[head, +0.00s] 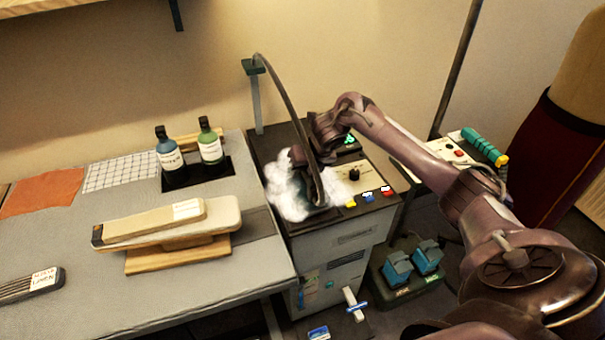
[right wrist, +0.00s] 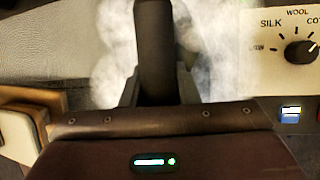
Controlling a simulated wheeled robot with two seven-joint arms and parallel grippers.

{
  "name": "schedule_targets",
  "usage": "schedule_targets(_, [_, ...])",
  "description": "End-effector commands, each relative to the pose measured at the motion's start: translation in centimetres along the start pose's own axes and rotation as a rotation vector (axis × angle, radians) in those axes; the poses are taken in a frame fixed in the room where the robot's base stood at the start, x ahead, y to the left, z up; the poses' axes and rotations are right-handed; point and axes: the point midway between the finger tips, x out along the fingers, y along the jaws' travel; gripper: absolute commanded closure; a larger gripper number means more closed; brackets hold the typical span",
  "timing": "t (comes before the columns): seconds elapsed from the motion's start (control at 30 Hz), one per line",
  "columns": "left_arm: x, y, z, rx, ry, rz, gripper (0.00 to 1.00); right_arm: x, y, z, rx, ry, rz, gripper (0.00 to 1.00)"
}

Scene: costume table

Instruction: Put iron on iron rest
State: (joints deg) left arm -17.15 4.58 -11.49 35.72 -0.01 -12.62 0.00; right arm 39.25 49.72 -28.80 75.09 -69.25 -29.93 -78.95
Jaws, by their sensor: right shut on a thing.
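The iron (head: 318,191) is on top of the grey steam unit (head: 345,255), mostly hidden by my right gripper and white steam. My right gripper (head: 306,165) is shut on the iron's dark handle, which stands upright between the fingers in the right wrist view (right wrist: 155,50). A dark hose curves from the thin post down to the iron. The rest surface under the iron is hidden by steam, so I cannot tell whether the iron touches it. My left gripper is not in view.
The control panel (head: 362,180) with a dial and coloured buttons lies right of the iron. Two bottles (head: 210,145) and a wooden sleeve board (head: 170,222) stand on the grey table (head: 70,260) at left. Blue pedals (head: 428,254) are low at right.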

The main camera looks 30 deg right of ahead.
Motion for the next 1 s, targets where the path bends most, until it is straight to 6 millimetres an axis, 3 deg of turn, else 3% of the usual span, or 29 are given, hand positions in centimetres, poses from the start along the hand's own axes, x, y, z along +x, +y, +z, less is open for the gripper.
schedule_targets(0.2, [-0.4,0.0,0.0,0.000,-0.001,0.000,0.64,1.4,-0.3,-0.4,0.001,-0.008,0.003,1.00])
schedule_targets(0.57, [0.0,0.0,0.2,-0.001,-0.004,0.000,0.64,1.8,-0.3,-0.5,0.000,-0.009,0.003,1.00])
schedule_targets(0.6, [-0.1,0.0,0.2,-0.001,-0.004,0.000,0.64,1.9,-0.4,-0.8,-0.001,-0.002,0.000,0.68])
schedule_targets(0.73, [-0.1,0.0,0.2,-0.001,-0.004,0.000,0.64,1.8,-0.4,-0.8,0.000,-0.002,0.000,0.51])
schedule_targets(1.0, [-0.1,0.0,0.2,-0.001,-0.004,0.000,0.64,1.8,-0.4,-0.7,0.000,-0.002,0.000,0.50])
